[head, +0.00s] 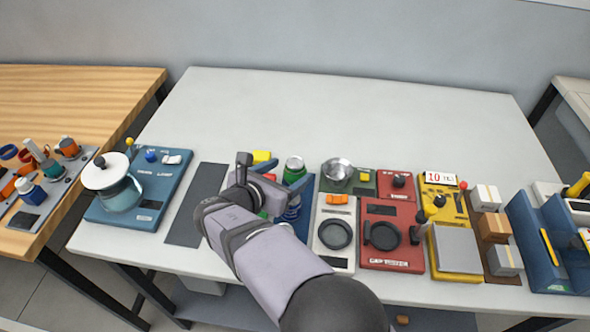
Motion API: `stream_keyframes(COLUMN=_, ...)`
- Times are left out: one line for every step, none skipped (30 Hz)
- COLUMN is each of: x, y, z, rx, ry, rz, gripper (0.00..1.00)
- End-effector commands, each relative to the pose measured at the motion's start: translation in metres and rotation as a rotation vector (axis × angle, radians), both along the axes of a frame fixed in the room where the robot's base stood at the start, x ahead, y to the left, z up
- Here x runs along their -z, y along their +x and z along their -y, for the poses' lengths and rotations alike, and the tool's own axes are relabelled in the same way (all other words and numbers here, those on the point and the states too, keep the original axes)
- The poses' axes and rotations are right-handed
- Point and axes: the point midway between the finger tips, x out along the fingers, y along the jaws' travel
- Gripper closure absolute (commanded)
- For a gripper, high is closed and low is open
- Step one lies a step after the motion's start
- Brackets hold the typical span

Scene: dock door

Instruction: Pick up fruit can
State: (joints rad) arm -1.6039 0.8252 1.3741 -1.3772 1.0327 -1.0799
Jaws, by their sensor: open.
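A green can with a silver lid (295,166) stands in a blue holder (307,190) just right of my gripper. Part of a red can (268,200) and a blue can (291,212) show beside and below it, partly hidden by my arm. I cannot tell from the labels which one is the fruit can. My gripper (258,175) is dark, open and just left of the cans, over the holder's left side. I see nothing held between its fingers, and I cannot tell whether it touches a can.
A blue board with a kettle (121,190) stands at the left, beside a dark grey mat (197,205). A white station (334,240), a red station (392,262) and a yellow scale (457,252) crowd the right. Small boxes (491,228) stand farther right. The table's back half (330,110) is clear.

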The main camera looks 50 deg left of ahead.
Motion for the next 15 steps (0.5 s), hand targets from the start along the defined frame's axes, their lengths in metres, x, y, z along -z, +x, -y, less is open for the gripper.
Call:
stream_keyframes(x=0.000, y=0.000, z=0.000, rx=0.000, ry=0.000, rz=0.000, gripper=0.35)
stream_keyframes(x=0.000, y=0.000, z=0.000, rx=0.000, ry=0.001, rz=0.000, gripper=0.35)
stream_keyframes(x=0.000, y=0.001, z=0.000, rx=0.000, ry=0.001, rz=0.000, gripper=0.35)
stream_keyframes(x=0.001, y=0.001, z=-0.001, rx=0.000, ry=0.001, rz=0.000, gripper=0.35)
stream_keyframes(x=0.001, y=0.002, z=-0.001, rx=0.001, ry=0.000, rz=0.000, gripper=0.35)
stream_keyframes(x=0.002, y=0.004, z=-0.002, rx=0.001, ry=0.000, rz=0.000, gripper=0.35)
stream_keyframes(x=0.003, y=0.006, z=-0.003, rx=0.002, ry=-0.001, rz=0.000, gripper=0.35)
stream_keyframes(x=0.004, y=0.008, z=-0.004, rx=0.002, ry=-0.001, rz=0.000, gripper=0.35)
stream_keyframes(x=0.006, y=0.011, z=-0.006, rx=0.003, ry=-0.001, rz=0.001, gripper=0.35)
stream_keyframes(x=0.008, y=0.013, z=-0.008, rx=0.003, ry=-0.002, rz=0.000, gripper=0.35)
stream_keyframes(x=0.009, y=0.016, z=-0.010, rx=0.003, ry=-0.002, rz=0.000, gripper=0.35)
stream_keyframes(x=0.012, y=0.019, z=-0.012, rx=0.003, ry=-0.001, rz=-0.001, gripper=0.35)
stream_keyframes(x=0.013, y=0.022, z=-0.013, rx=0.003, ry=-0.001, rz=-0.001, gripper=0.35)
stream_keyframes(x=0.015, y=0.024, z=-0.015, rx=0.002, ry=0.000, rz=-0.001, gripper=0.35)
stream_keyframes(x=0.017, y=0.029, z=-0.017, rx=0.003, ry=-0.001, rz=0.001, gripper=0.35)
